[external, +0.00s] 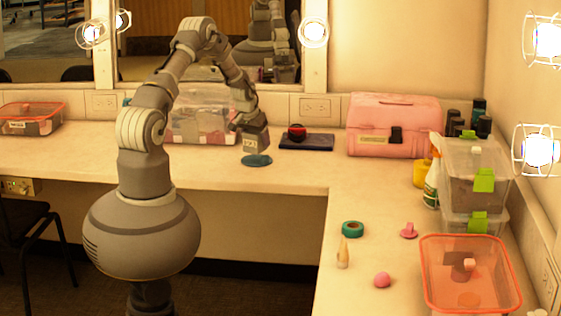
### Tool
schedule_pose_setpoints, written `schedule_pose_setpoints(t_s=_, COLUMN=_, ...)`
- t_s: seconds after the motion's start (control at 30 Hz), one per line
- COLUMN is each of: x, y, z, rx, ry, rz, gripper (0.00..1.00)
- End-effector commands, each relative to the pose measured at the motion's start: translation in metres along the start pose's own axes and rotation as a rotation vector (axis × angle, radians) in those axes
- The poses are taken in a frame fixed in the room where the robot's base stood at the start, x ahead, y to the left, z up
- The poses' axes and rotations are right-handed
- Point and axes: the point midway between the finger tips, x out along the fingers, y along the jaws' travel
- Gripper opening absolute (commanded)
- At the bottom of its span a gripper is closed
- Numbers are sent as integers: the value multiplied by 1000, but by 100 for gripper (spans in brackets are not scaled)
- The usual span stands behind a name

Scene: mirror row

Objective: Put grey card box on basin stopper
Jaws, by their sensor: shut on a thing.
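The grey card box (254,140) is at the end of my arm on the back counter, with a small pale label on its front. My gripper (250,124) is shut on the box from above. A flat teal-blue disc (257,161), which looks like the basin stopper, lies on the counter just below and in front of the box. The box looks upright and its lower edge is close to the disc. I cannot tell from this view whether they touch.
A clear tub (198,128) stands left of the box. Mirrors line the back. The right counter holds a teal tape roll (353,229) and orange-rimmed tub (428,262).

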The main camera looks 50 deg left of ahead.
Motion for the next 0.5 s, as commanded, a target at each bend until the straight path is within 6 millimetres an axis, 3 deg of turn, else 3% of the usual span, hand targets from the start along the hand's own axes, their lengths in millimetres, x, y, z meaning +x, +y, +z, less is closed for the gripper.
schedule_pose_setpoints(t_s=0.17, x=6, y=-1, z=-10, rx=0, ry=2, rz=0, gripper=37)
schedule_pose_setpoints(t_s=0.33, x=34, y=-1, z=3, rx=0, ry=-1, rz=0, gripper=37)
schedule_pose_setpoints(t_s=0.5, x=37, y=-1, z=4, rx=0, ry=1, rz=0, gripper=37)
